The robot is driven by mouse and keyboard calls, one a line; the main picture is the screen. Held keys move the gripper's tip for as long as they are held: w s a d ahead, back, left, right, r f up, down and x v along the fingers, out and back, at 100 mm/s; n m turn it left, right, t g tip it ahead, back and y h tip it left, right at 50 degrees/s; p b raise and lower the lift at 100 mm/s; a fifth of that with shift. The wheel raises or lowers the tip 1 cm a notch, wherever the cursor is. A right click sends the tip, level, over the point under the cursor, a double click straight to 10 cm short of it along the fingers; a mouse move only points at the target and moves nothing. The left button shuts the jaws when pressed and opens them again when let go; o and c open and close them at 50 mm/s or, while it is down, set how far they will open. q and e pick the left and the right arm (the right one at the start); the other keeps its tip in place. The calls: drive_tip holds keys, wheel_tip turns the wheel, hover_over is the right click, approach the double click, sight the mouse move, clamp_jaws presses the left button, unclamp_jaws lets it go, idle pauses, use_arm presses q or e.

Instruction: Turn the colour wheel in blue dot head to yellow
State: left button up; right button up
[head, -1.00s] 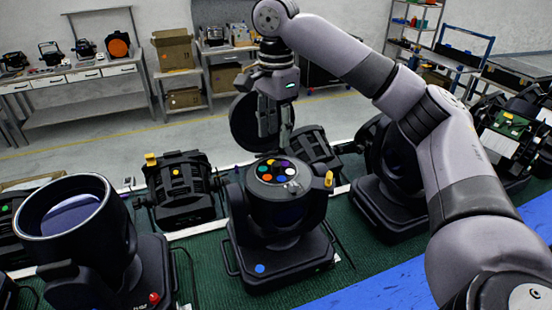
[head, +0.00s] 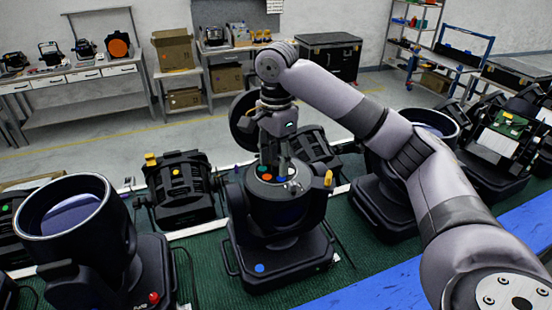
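The blue dot head (head: 275,212) is a black moving light on the green mat, with a blue dot (head: 260,268) on the front of its base. Its top is open, and the colour wheel (head: 267,177) sits inside with green, orange and blue discs showing. The other discs, yellow among them, are hidden behind my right gripper (head: 274,165). That gripper points straight down over the wheel, its fingertips at or just above the discs. The two fingers look apart; whether they touch the wheel I cannot tell. My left gripper is out of view.
A yellow tab (head: 328,179) stands at the head's right edge. A large open-lensed head (head: 75,230) stands at left, a small black fixture (head: 180,188) behind it, and another head (head: 388,200) at right, under my forearm. A blue strip (head: 400,290) runs along the front.

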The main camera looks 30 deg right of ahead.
drive_tip(key=shift+c, duration=0.4)
clamp_jaws()
drive_tip(key=shift+n, duration=0.3)
